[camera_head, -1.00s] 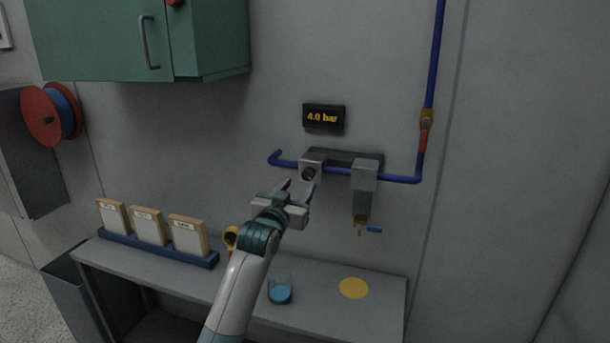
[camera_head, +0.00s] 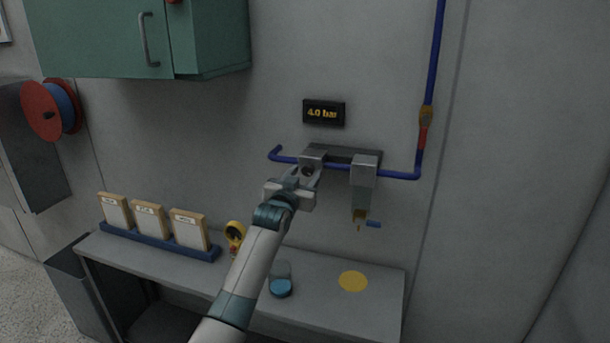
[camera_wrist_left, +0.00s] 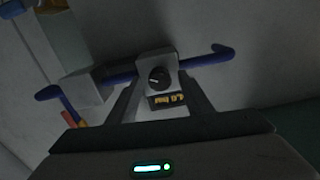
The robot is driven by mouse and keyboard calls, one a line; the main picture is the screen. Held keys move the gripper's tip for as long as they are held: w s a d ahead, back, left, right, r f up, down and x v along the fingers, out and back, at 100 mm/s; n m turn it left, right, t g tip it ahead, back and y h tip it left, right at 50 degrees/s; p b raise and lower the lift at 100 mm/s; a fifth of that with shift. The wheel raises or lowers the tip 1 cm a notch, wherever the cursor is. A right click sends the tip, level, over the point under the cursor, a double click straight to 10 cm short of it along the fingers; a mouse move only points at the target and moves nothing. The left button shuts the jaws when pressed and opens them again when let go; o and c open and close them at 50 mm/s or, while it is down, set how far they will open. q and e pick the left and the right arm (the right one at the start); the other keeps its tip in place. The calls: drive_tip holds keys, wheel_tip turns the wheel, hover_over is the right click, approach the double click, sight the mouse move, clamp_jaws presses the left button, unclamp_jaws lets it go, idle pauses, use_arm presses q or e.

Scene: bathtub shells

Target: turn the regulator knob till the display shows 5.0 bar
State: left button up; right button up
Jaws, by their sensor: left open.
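The dark round regulator knob (camera_head: 308,171) sits on the front of a grey block on the wall pipe. It shows clearly in the left wrist view (camera_wrist_left: 159,78), with a pale mark on its face. The black display (camera_head: 323,114) above it reads 4.0 bar in yellow; it shows upside down in the left wrist view (camera_wrist_left: 168,100). My left gripper (camera_head: 309,175) is open in front of the knob, one finger to each side of it in the wrist view. I cannot tell whether the fingers reach around it. My right gripper is out of view.
A second grey block (camera_head: 364,172) with an outlet and blue lever hangs right of the knob. The blue pipe (camera_head: 432,70) rises at the right. Below, a bench (camera_head: 330,300) carries framed cards, a yellow gauge-like item (camera_head: 234,233) and a blue-filled cup (camera_head: 281,287).

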use_arm(q)
drive_tip(key=c, duration=1.1)
drive_tip(key=shift+o, duration=0.2)
drive_tip(key=shift+m, duration=0.4)
drive_tip(key=shift+m+b, duration=0.35)
drive_tip(key=shift+m, duration=2.15)
drive_tip(key=o, duration=1.1)
drive_tip(key=shift+c, duration=0.2)
drive_tip(key=shift+s+b, duration=0.15)
drive_tip(key=shift+b, duration=0.15)
